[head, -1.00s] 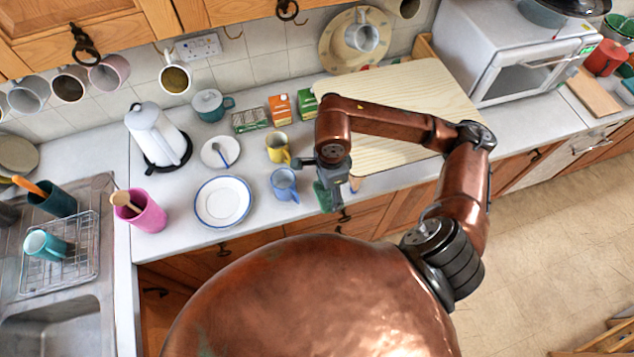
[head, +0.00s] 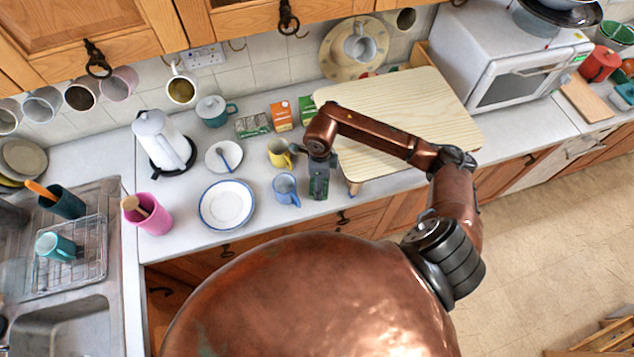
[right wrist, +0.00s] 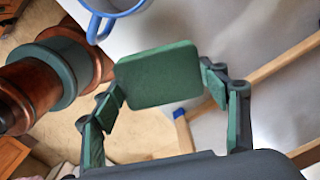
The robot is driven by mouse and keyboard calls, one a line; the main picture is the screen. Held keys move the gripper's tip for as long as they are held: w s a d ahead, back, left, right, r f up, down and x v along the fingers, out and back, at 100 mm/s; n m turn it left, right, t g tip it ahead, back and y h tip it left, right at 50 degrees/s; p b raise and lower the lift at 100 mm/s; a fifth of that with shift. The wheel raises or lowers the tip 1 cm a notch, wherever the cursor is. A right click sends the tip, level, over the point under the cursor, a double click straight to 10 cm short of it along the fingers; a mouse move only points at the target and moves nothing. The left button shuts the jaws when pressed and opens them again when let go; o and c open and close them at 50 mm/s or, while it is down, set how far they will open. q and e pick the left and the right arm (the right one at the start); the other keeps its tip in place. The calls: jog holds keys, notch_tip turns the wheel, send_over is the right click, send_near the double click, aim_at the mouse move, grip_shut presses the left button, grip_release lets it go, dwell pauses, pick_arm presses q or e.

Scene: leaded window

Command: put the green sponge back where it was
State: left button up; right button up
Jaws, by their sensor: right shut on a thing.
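My right gripper (head: 317,176) is over the counter near its front edge, between a blue mug (head: 286,189) and the raised wooden board (head: 410,105). It is shut on the green sponge (right wrist: 160,75), which sits between the two fingertips in the right wrist view. In the head view the sponge is mostly hidden by the gripper, and I cannot tell whether it touches the counter. My left gripper is not in view.
The board's wooden leg (head: 354,187) stands close right of the gripper. A yellow mug (head: 280,153), small boxes (head: 281,116) and a white plate (head: 227,205) are nearby. The blue mug's rim (right wrist: 108,10) is close to the sponge in the wrist view.

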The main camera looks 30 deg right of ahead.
jog(key=shift+w+d+f, duration=0.1)
jog(key=shift+w+f, duration=0.8)
jog(key=shift+f, duration=0.15)
notch_tip(320, 180, down, 3)
jog(key=shift+w+r+p, duration=0.1)
jog(key=shift+p, duration=0.8)
jog(key=shift+f, duration=0.3)
jog(key=shift+f, duration=0.1)
jog(key=shift+f, duration=0.1)
jog(key=o, duration=1)
